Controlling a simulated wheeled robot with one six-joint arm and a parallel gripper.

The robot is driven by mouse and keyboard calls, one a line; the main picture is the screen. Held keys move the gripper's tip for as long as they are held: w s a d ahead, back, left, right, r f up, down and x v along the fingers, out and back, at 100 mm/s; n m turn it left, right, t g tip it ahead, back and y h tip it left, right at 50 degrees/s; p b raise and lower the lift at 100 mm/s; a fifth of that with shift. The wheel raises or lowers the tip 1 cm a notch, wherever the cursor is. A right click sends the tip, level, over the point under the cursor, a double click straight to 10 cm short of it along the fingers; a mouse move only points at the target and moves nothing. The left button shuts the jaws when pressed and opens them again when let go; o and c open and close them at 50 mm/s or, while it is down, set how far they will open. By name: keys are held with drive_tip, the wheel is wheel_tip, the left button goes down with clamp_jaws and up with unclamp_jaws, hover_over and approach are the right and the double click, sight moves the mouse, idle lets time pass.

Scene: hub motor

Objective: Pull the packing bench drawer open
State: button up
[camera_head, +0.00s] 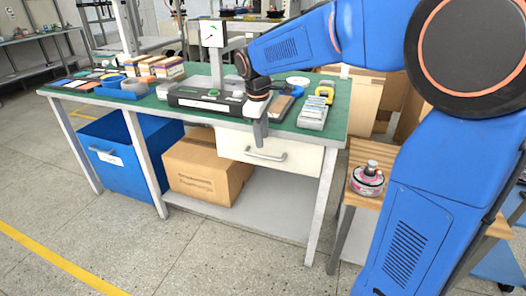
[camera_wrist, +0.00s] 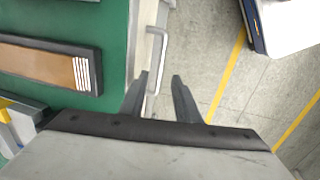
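The packing bench (camera_head: 110,98) has a green top and pale legs. Its cream drawer (camera_head: 232,143) sits under the right part of the top and looks closed. A grey bar handle (camera_head: 266,156) is on the drawer front. My gripper (camera_head: 260,143) points down in front of the drawer, just above the handle. In the wrist view my gripper (camera_wrist: 161,76) has its two dark fingers apart with nothing held. The handle (camera_wrist: 161,50) shows there beyond and partly between the fingertips. I cannot tell whether a finger touches it.
A cardboard box (camera_head: 200,172) and a blue bin (camera_head: 115,160) stand under the bench. A small wooden table (camera_head: 354,192) with a round motor part (camera_head: 367,179) is to the right. Boxes, trays and tools cover the benchtop. The floor in front is clear.

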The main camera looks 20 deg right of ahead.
sight(263, 157)
drive_tip(key=f, duration=0.4)
drive_tip(key=w+f, duration=0.1)
drive_tip(key=f, duration=0.2)
drive_tip(key=shift+d, duration=0.4)
clamp_jaws()
